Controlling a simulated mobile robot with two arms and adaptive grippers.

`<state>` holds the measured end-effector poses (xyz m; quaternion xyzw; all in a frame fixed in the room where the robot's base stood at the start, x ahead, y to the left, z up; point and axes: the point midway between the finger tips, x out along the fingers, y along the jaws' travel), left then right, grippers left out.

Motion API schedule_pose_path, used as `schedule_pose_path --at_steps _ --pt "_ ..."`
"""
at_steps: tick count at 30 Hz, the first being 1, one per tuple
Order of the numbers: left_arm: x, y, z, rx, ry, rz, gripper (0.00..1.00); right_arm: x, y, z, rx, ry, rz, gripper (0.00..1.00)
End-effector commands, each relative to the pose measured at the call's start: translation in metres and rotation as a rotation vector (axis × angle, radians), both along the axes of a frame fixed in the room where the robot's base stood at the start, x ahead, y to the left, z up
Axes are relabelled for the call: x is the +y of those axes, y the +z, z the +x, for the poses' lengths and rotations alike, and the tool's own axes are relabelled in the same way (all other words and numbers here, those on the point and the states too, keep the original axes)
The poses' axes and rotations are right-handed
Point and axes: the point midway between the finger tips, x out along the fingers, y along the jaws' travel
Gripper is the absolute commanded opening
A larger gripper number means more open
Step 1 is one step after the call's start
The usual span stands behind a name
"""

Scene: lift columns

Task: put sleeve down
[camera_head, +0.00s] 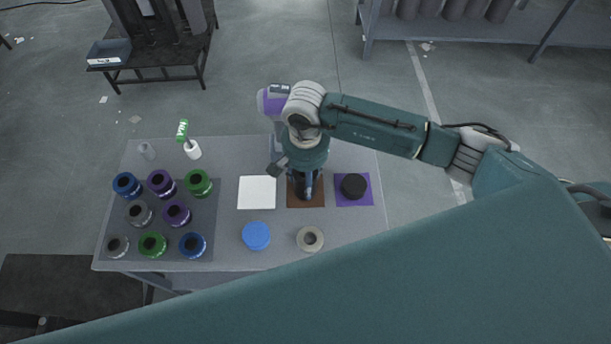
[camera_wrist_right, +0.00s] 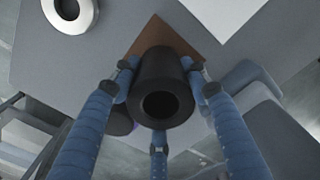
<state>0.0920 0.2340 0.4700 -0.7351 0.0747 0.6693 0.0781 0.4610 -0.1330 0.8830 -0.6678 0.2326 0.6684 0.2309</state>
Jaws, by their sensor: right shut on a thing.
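My right gripper (camera_head: 308,188) reaches down over the brown square (camera_head: 319,201) on the table. In the right wrist view its blue fingers (camera_wrist_right: 158,100) are shut around a black sleeve (camera_wrist_right: 160,72) with a round hole in its end. The brown square (camera_wrist_right: 148,32) shows just beyond the sleeve there. I cannot tell whether the sleeve touches the square. In the head view the gripper mostly hides the sleeve. My left gripper is not in view.
A white square (camera_head: 257,192) lies left of the brown one, and a purple square (camera_head: 367,199) with a black disc (camera_head: 353,185) lies right. A blue lid (camera_head: 256,235) and beige ring (camera_head: 310,239) are in front. Several coloured rings stand on a grey mat (camera_head: 205,222) at left.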

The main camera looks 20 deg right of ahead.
Motion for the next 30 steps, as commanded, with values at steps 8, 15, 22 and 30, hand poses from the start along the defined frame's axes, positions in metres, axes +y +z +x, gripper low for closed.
schedule_pose_path --at_steps 8,15,22,30 --pt "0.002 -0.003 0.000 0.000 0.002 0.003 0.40 0.001 -0.001 0.001 -0.003 0.000 0.002 0.14" --pt "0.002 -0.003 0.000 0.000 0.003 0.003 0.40 0.000 -0.002 0.000 0.000 0.000 0.000 0.64" --pt "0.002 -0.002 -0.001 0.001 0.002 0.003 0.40 0.000 0.000 0.000 0.001 0.000 0.001 0.64" --pt "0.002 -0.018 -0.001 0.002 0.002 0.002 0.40 0.000 0.033 0.003 -0.008 0.002 0.002 0.64"
